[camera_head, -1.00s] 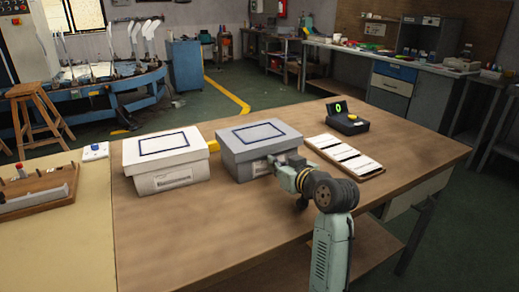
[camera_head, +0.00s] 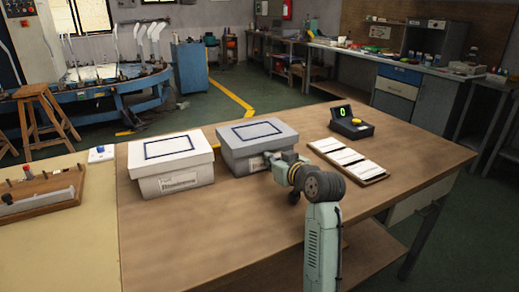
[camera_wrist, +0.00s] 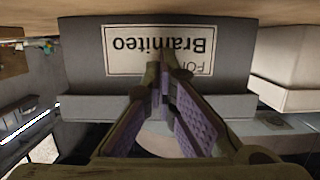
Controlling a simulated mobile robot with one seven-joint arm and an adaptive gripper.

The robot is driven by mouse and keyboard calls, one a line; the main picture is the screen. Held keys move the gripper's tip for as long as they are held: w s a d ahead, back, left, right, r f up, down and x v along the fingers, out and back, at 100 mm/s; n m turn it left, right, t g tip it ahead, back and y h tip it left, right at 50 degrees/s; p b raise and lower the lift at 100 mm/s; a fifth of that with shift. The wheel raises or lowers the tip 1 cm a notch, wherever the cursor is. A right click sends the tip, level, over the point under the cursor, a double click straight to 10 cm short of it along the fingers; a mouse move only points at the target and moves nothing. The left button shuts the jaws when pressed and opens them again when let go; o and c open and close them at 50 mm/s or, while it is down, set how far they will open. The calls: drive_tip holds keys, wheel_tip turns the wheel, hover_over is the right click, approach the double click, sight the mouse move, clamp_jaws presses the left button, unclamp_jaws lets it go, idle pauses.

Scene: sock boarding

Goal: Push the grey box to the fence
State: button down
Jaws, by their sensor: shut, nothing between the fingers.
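The grey box (camera_head: 257,155), with a lid and a dark rectangle on top, stands upright on the wooden table, right of the white box. My gripper (camera_head: 270,158) is at its front face, towards the right. In the wrist view, which is upside down, the grey box (camera_wrist: 85,80) fills the middle, with its "Bramiteo" label (camera_wrist: 190,48). My gripper (camera_wrist: 163,68) is shut and empty, fingertips at the label's edge; they look to be touching the face. I cannot make out a fence; the space behind the box is hidden.
The white box (camera_head: 172,185) stands close on the left of the grey box. A tray of white cards (camera_head: 347,160) and a black device with a green 0 (camera_head: 351,122) are to the right. The table front (camera_head: 220,235) is clear.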

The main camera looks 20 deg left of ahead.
drive_tip(key=shift+w+a, duration=0.4)
drive_tip(key=shift+a, duration=0.15)
drive_tip(key=shift+w+a+r, duration=0.2)
drive_tip(key=shift+w+a, duration=0.15)
drive_tip(key=shift+a, duration=0.15)
drive_tip(key=shift+s+d+f, duration=0.35)
drive_tip(key=shift+s+f, duration=0.05)
drive_tip(key=shift+s, duration=0.15)
drive_tip(key=shift+s+d, duration=0.25)
drive_tip(key=shift+d+f+p+v, duration=0.1)
drive_tip(key=shift+f+p+v, duration=0.05)
drive_tip(key=shift+v, duration=0.75)
drive_tip(key=shift+d+f+p+v, duration=0.15)
drive_tip(key=shift+v, duration=0.75)
drive_tip(key=shift+w, duration=0.2)
